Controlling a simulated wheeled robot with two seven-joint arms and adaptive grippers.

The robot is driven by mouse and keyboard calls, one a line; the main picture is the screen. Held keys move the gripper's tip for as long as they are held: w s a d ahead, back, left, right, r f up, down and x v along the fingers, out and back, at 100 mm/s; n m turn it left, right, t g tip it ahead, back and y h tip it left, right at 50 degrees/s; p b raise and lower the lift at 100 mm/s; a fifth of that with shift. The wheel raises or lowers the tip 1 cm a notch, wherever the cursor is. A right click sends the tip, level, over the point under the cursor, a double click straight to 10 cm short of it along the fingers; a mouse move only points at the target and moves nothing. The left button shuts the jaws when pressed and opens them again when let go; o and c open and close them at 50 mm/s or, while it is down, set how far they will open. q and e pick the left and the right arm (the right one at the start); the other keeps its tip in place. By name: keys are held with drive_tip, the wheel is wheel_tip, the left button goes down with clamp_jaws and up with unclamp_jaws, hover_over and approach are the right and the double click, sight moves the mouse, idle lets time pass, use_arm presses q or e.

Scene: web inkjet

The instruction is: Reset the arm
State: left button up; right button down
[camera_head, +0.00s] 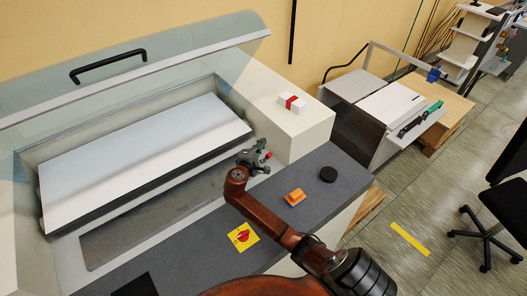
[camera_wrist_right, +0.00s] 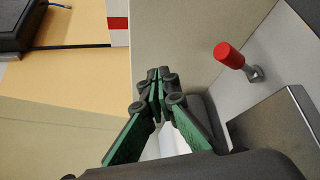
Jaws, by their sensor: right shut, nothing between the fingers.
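My right gripper (camera_head: 262,154) is above the dark ledge in front of the machine's open bay, near the white side block, in the head view. In the right wrist view its green-and-black fingers (camera_wrist_right: 155,88) are together, with nothing between them. My reddish-brown right arm (camera_head: 262,212) reaches in from the bottom of the head view. My left gripper is not in the head view.
A red-tipped knob (camera_wrist_right: 228,55) stands near the fingers. A red-banded white box (camera_head: 283,99) sits on the side block (camera_head: 310,123). The clear lid (camera_head: 180,50) is raised.

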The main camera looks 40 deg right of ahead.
drive_tip(key=shift+r, duration=0.6)
drive_tip(key=shift+r, duration=0.1)
